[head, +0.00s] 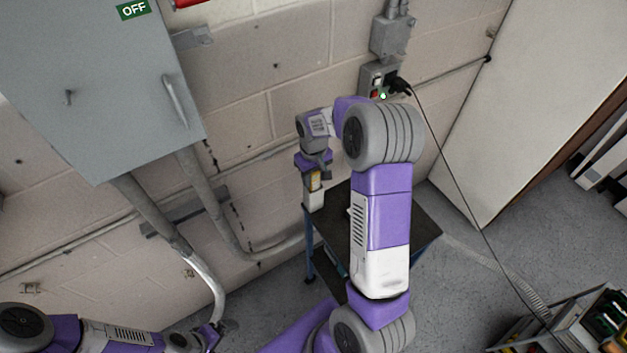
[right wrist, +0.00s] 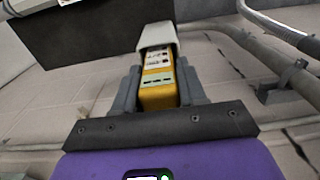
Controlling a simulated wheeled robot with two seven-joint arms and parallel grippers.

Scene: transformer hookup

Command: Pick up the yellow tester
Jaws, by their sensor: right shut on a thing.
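The yellow tester (right wrist: 158,97) stands out between the two grey fingers of my right gripper (right wrist: 157,90) in the right wrist view. The fingers are shut on its sides, and its pale grey end (right wrist: 157,37) points away from my wrist. In the head view the tester (head: 315,181) is small and partly hidden by my right gripper (head: 314,176), with the pale end downward near the table's left corner. I cannot tell whether it touches the table. My left gripper (head: 214,331) is low at the left, and its fingers are too small to read.
A dark-topped table (head: 424,222) stands behind my right arm. A grey cabinet (head: 95,85) and conduits (head: 205,195) are on the block wall at left. A socket box (head: 379,80) holds a plug with a black cable (head: 455,172). A cart (head: 585,325) stands lower right.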

